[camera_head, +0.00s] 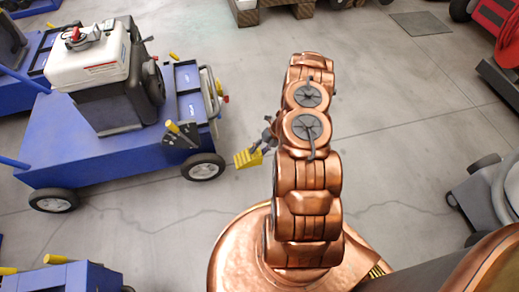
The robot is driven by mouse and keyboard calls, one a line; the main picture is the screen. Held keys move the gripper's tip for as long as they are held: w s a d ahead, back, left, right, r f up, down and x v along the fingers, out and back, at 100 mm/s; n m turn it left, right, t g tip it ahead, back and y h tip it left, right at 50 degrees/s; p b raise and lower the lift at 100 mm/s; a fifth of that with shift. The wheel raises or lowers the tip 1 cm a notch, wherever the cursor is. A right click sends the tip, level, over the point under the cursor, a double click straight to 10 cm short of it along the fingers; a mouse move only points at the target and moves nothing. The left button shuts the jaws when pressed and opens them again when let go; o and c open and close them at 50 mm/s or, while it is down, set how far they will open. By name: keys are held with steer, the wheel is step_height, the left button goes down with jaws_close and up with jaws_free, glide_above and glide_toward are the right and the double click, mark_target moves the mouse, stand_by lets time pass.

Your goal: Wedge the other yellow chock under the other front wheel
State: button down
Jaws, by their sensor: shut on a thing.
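A yellow chock (248,158) with a ribbed face is in the head view, just right of the blue cart's near front wheel (203,167). A narrow strip of floor shows between chock and tyre, so they look apart. My gripper (262,148) is shut on the chock from its upper right side. My copper arm hides part of the gripper. I cannot tell whether the chock touches the floor. The blue cart (100,160) carries a white and black engine unit (100,75). Its far front wheel is hidden.
The cart's other visible near wheel (53,200) is at left. Part of another blue cart (70,278) is at lower left. Grey equipment (485,195) stands at right, red equipment (497,25) at upper right. The floor beyond my gripper is clear.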

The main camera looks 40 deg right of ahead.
mark_target(238, 163)
steer(key=shift+w+a+f+b, duration=0.1)
steer(key=shift+a+f+b, duration=0.05)
steer(key=shift+f+b, duration=1)
steer(key=shift+a+f+b, duration=0.1)
steer(key=shift+f+b, duration=0.65)
steer(key=shift+f, duration=0.75)
steer(key=shift+b+x, duration=1.35)
steer(key=shift+x, duration=0.15)
steer(key=shift+w+a+r, duration=0.25)
steer(key=shift+a, duration=0.15)
steer(key=shift+w+a+p, duration=0.2)
steer(key=shift+w+a, duration=0.2)
steer(key=shift+a, duration=0.55)
steer(key=shift+w+a+p, duration=0.25)
steer(key=shift+w+a, duration=0.1)
steer(key=shift+a, duration=0.55)
steer(key=shift+w+a+p, duration=0.2)
steer(key=shift+w+a, duration=0.2)
steer(key=shift+a, duration=0.55)
steer(key=shift+a, duration=0.2)
steer(key=c, duration=0.8)
jaws_free()
steer(key=shift+a, duration=0.1)
steer(key=o, duration=0.3)
steer(key=shift+f, duration=0.1)
steer(key=shift+o, duration=0.6)
steer(key=shift+d, duration=0.25)
steer(key=shift+d, duration=0.1)
